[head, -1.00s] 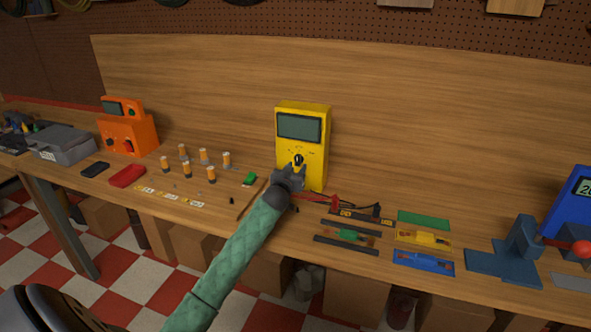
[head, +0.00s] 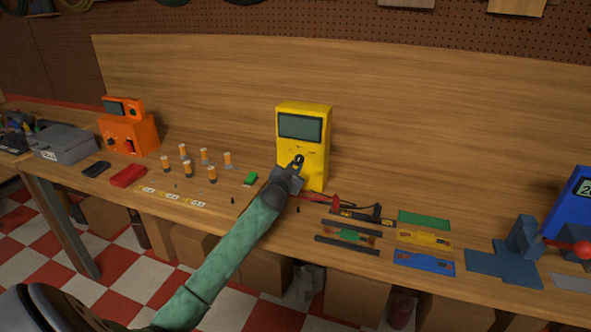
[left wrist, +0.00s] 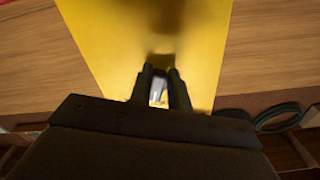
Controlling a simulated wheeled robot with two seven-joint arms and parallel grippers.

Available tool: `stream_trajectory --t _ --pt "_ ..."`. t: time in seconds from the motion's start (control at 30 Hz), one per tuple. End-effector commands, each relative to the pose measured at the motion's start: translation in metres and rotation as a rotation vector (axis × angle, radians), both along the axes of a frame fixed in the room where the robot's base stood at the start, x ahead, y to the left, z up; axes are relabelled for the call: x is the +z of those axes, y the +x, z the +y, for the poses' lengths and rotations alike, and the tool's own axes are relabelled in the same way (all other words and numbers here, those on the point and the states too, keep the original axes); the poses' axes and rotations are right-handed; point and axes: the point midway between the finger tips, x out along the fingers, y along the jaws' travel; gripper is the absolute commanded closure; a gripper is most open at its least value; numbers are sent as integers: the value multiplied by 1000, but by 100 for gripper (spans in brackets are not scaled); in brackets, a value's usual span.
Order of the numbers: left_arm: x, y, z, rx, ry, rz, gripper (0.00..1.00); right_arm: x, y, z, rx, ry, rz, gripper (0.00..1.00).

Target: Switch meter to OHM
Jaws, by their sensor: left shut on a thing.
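The yellow meter (head: 317,167) stands upright at the back of the bench, with a dark blank screen (head: 300,126) near its top. My left gripper (head: 297,166) is at the lower front of the meter, over the black dial, and hides most of it. In the left wrist view the yellow meter face (left wrist: 110,45) fills the middle. The two fingers of my left gripper (left wrist: 158,90) are close together there, shut on the dial knob (left wrist: 158,95), which shows as a small pale piece between them. The dial's position marks are too small to read. My right gripper is not in view.
Red and black leads (head: 340,203) lie right of the meter. Green, yellow and blue boards (head: 423,263) lie further right, before a dark blue stand (head: 520,240). Several orange-topped cylinders (head: 187,170) and a green piece (head: 250,179) stand left. An orange device (head: 130,135) is far left.

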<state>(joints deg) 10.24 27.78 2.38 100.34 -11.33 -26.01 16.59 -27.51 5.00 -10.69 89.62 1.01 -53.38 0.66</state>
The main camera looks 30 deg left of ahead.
Motion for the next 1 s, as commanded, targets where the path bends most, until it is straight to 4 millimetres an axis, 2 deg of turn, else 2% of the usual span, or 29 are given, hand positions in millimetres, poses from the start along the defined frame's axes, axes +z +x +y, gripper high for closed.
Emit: stream_trajectory --t 0.5,1.0 --pt "6 -2 8 0 431 103 100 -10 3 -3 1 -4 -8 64" --pt "8 -2 9 0 595 143 100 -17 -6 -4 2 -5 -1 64"
